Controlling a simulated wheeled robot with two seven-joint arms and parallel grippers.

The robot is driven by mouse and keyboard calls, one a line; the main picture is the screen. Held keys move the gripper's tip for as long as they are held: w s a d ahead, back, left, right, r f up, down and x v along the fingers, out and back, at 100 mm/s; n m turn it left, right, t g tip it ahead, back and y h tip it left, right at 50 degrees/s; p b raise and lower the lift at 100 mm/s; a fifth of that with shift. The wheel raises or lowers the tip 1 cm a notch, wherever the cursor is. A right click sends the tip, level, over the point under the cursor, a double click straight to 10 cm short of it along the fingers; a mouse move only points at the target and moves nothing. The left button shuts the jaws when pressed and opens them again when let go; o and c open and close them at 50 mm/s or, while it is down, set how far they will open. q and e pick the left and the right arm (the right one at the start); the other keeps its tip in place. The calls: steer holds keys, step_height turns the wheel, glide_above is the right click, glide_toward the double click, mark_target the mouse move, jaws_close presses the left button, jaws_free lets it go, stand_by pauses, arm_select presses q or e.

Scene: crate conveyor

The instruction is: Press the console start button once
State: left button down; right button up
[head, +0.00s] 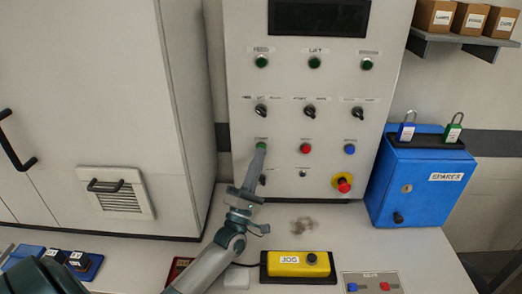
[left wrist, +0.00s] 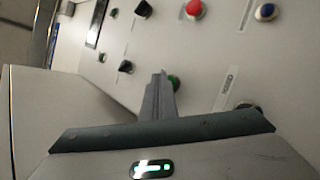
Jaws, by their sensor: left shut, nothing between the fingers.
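The console (head: 325,95) is an upright pale panel. Its green button (head: 261,145), which sits left in a row with a red and a blue button, has a small label above it that I cannot read surely. My left gripper (head: 260,152) is shut and empty, its fingertips right at the green button and covering its lower part. In the left wrist view the shut fingertips (left wrist: 158,78) overlap the green button (left wrist: 174,83), which shows just right of them. I cannot tell whether they touch it or whether it is pressed in. My right gripper is not in view.
Nearby on the panel are a red button (head: 305,148), a blue button (head: 349,149), several black selector knobs and a red emergency stop (head: 343,184). A yellow jog box (head: 298,264) lies on the counter below. A blue spares box (head: 420,185) stands at right.

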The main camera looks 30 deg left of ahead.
arm_select(q)
steer(key=shift+w+a, duration=0.1)
stand_by(0.6)
steer(key=shift+s+d, duration=0.45)
steer(key=shift+s, duration=0.3)
steer(key=shift+s+d+p, duration=0.3)
steer(key=shift+s+d, duration=0.15)
steer(key=shift+s, duration=0.25)
steer(key=shift+s+d+p, duration=0.35)
steer(key=shift+s+d, duration=0.05)
steer(key=shift+s, duration=0.35)
steer(key=shift+s+d+p, duration=0.3)
steer(key=shift+s+d, duration=0.15)
steer(key=shift+s, duration=0.25)
